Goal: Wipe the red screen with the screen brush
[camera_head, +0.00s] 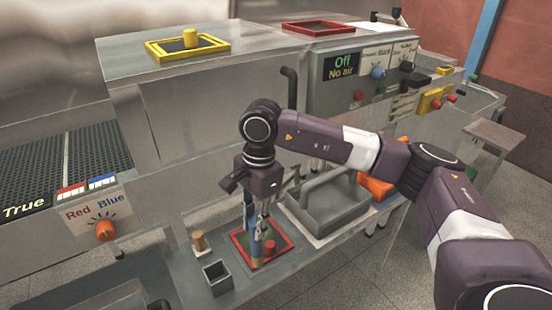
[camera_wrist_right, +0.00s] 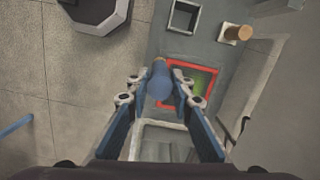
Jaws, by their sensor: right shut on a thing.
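My right gripper (camera_head: 258,228) points down over the low shelf and is shut on the screen brush (camera_head: 256,250), a blue upright handle with a tan lower end. In the right wrist view the blue brush (camera_wrist_right: 160,82) sits between the fingertips of the right gripper (camera_wrist_right: 154,90). The red screen (camera_head: 287,239), a red frame with a dark greenish middle, lies flat on the shelf under the brush. It also shows in the right wrist view (camera_wrist_right: 213,72). I cannot tell whether the brush touches the screen. My left gripper is not in view.
A grey tray (camera_head: 335,207) is to the right. A yellow frame (camera_head: 160,51) and another red frame (camera_head: 318,28) lie on the machine top.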

